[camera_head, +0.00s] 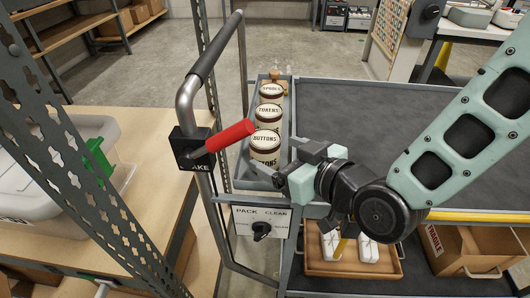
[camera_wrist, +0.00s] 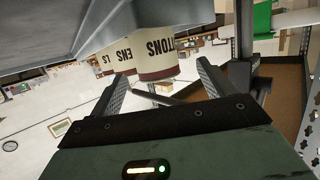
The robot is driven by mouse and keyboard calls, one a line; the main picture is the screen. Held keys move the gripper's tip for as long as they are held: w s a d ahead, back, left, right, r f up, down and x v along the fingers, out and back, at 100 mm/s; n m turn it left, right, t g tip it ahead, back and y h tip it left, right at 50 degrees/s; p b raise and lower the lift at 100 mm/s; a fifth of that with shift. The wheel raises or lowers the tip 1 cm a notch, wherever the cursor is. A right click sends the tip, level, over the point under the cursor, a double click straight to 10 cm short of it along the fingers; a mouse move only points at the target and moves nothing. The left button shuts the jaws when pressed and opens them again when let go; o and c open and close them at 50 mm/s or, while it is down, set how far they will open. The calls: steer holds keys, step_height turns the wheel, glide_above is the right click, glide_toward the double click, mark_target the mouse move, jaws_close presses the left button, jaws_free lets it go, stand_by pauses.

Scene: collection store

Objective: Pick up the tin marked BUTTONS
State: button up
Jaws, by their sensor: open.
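The tin marked BUTTONS (camera_head: 265,144) is cream with a dark band and stands nearest me in a narrow grey tray (camera_head: 288,118) at the cart's left edge. Behind it stand the tins marked TOKENS (camera_head: 269,115) and SPOOLS (camera_head: 271,92). My gripper (camera_head: 294,160) is just right of the BUTTONS tin, open and empty. In the wrist view the BUTTONS tin (camera_wrist: 156,48) appears upside down, ahead of the gap between my two open fingers (camera_wrist: 163,76). Whether a finger touches it I cannot tell.
A red lever (camera_head: 230,136) on the cart's upright handle (camera_head: 186,100) reaches close to the BUTTONS tin's left side. A PACK/CLEAN switch panel (camera_head: 245,222) sits below the tray. The dark cart top (camera_head: 350,105) is clear behind my arm.

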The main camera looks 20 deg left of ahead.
mark_target(275, 150)
steer(key=x, duration=0.4)
steer(key=shift+w, duration=0.25)
steer(key=c, duration=1.2)
steer(key=shift+c, duration=0.5)
steer(key=shift+r, duration=0.15)
